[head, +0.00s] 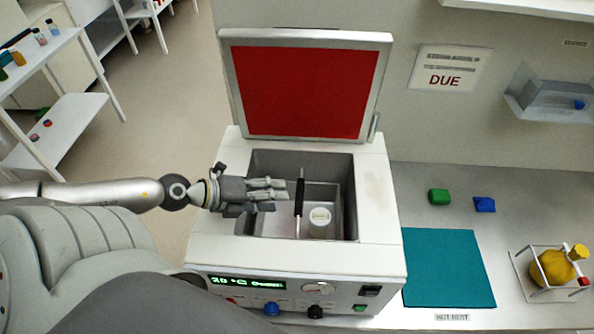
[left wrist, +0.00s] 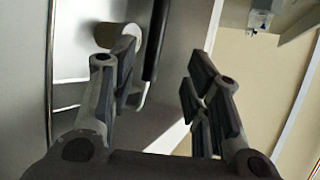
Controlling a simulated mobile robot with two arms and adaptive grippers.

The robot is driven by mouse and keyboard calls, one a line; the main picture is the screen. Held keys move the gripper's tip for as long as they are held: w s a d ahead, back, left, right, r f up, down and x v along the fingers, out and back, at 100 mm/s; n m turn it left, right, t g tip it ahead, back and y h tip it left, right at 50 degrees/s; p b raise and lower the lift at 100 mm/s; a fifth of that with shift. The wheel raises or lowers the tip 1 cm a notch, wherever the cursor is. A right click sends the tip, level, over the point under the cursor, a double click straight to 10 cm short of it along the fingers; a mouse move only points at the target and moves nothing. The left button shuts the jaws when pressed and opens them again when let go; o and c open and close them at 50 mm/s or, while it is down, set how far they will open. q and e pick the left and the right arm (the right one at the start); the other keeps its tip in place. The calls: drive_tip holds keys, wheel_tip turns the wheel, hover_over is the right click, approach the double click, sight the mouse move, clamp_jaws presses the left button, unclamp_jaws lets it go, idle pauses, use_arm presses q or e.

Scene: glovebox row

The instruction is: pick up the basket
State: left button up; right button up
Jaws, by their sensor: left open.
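The basket (head: 337,200) sits inside the open bath of the white bench unit, and its black handle bar (head: 299,195) stands up across it. A round white-topped item (head: 320,216) is in it. My left gripper (head: 276,195) is open and empty over the bath, its fingers pointing right, just left of the handle in the head view. In the left wrist view, the black handle (left wrist: 157,40) shows beyond and between the open fingers (left wrist: 160,85), apart from them as far as I can tell. My right gripper is not in view.
The unit's red-lined lid (head: 305,92) stands open behind the bath. To the right, the bench holds a teal mat (head: 447,268), a green block (head: 439,196), a blue block (head: 484,204) and a wire rack with a yellow flask (head: 554,267). Shelves (head: 65,125) stand at the left.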

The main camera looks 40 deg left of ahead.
sight(296, 200)
use_arm(q)
drive_tip(key=b+x, duration=0.1)
drive_tip(key=x, duration=0.2)
drive_tip(key=shift+w+f+b, duration=0.1)
drive_tip(key=shift+w+b, duration=0.1)
drive_tip(key=shift+b, duration=0.15)
drive_tip(key=shift+w+f, duration=0.1)
drive_tip(key=w+f+b, duration=0.1)
drive_tip(key=b, duration=0.2)
drive_tip(key=d+f+b, duration=0.1)
drive_tip(key=b, duration=0.3)
drive_tip(key=w+d+f+b, duration=0.1)
drive_tip(key=b, duration=0.3)
drive_tip(key=shift+w+d+f, duration=0.1)
drive_tip(key=shift+w+f, duration=0.15)
drive_tip(key=shift+w, duration=0.05)
drive_tip(key=shift+w+d+b, duration=0.15)
drive_tip(key=shift+w+b, duration=0.05)
drive_tip(key=shift+b, duration=0.15)
drive_tip(key=shift+w, duration=0.1)
drive_tip(key=shift+d+r, duration=0.1)
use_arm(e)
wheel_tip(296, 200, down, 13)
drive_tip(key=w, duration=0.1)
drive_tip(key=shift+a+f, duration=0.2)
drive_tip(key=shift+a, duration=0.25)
